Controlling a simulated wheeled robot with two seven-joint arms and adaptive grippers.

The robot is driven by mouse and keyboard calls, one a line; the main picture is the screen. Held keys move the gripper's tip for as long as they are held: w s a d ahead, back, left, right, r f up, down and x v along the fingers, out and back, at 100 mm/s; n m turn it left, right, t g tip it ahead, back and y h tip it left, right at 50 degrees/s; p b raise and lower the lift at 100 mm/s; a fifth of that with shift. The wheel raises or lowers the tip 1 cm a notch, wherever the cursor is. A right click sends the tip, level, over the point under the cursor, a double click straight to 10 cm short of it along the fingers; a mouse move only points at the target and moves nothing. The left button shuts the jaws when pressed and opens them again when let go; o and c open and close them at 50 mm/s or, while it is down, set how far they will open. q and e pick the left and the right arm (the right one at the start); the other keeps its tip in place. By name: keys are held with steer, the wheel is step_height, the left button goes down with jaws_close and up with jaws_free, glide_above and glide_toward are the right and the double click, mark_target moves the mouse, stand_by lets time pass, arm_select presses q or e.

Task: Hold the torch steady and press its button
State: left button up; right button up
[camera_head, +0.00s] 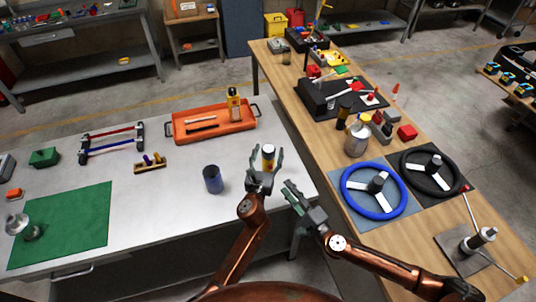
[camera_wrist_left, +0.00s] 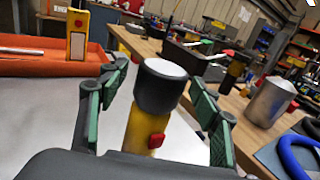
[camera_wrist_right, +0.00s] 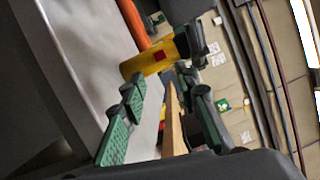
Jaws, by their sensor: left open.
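The torch (camera_head: 268,152) is yellow with a black head and pale lens, and stands upright near the right edge of the white table. Its red button (camera_wrist_left: 157,140) faces my left wrist camera. My left gripper (camera_head: 266,158) is open, with its green-padded fingers on either side of the torch; I cannot tell whether they touch it. My right gripper (camera_head: 289,190) is open and empty, lower and to the right of the torch. The right wrist view shows the yellow torch body (camera_wrist_right: 138,66) and red button beyond the right fingertips, with the left gripper partly covering it.
A dark blue cup (camera_head: 212,180) stands left of the torch. Behind are an orange tray (camera_head: 190,132) and a yellow box-shaped device (camera_head: 234,108). The wooden bench to the right holds a grey bottle (camera_head: 357,138) and a blue steering wheel (camera_head: 346,190). A green mat (camera_head: 75,225) lies far left.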

arm_select(q)
steer(key=shift+c, duration=0.3)
steer(key=c, duration=1.4)
arm_select(e)
jaws_close()
steer(key=shift+r, duration=0.1)
stand_by(0.5)
